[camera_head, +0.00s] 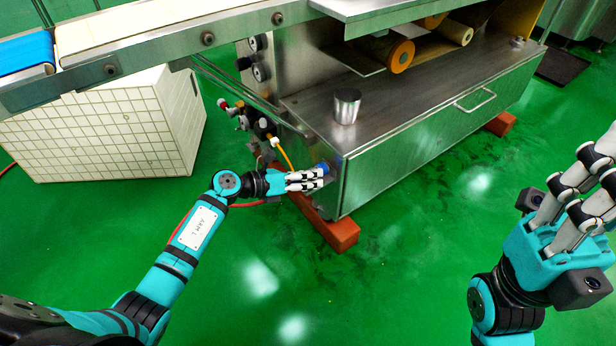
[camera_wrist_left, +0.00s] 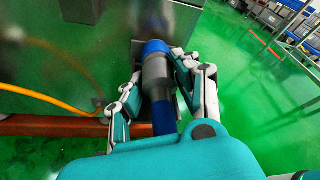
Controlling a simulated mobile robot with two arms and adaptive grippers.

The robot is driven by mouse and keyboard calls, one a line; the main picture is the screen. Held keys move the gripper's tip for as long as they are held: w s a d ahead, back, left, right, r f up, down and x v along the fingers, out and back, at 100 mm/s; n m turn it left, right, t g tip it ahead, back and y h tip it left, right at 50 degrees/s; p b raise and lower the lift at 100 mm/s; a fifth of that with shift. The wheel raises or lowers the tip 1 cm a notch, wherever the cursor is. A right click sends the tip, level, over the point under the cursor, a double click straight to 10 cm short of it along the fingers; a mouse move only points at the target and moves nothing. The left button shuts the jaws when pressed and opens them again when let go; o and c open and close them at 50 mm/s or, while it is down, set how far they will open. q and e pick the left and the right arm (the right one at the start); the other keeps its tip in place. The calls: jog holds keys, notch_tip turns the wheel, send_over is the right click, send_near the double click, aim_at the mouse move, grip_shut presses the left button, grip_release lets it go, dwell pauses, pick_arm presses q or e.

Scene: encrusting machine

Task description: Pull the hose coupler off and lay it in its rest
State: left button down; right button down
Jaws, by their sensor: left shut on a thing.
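The hose coupler is a grey cylinder (camera_wrist_left: 156,72) with a blue collar (camera_wrist_left: 154,47) at its far end; a dark blue length (camera_wrist_left: 163,118) runs back from it towards my palm. My left gripper (camera_wrist_left: 157,85) is shut around the grey body, fingers on both sides. In the head view my left gripper (camera_head: 318,178) is at the lower front corner of the steel machine, with a bit of blue (camera_head: 323,166) at its fingertips. I cannot tell whether the coupler is still joined to the machine. I cannot make out its rest. My right gripper (camera_head: 585,190) is open and empty.
The steel machine cabinet (camera_head: 420,140) stands on red-brown feet (camera_head: 338,232). A yellow hose (camera_head: 283,152) and valves (camera_head: 243,115) are on its left side. A white tiled box (camera_head: 95,135) stands under the conveyor (camera_head: 150,50). The green floor in front is clear.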

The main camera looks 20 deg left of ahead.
pick_arm(q)
jog(key=shift+s+a+f, duration=0.1)
jog(key=shift+s+f, duration=0.05)
jog(key=shift+f, duration=0.3)
jog(key=c, duration=0.9)
grip_release()
jog(key=shift+f, duration=0.15)
jog(key=shift+s+a, duration=0.15)
jog(key=shift+a, duration=0.1)
jog(key=v, duration=0.7)
jog(key=r+v, duration=0.1)
jog(key=v, duration=0.3)
jog(key=shift+d+r, duration=0.1)
jog(key=shift+r, duration=0.05)
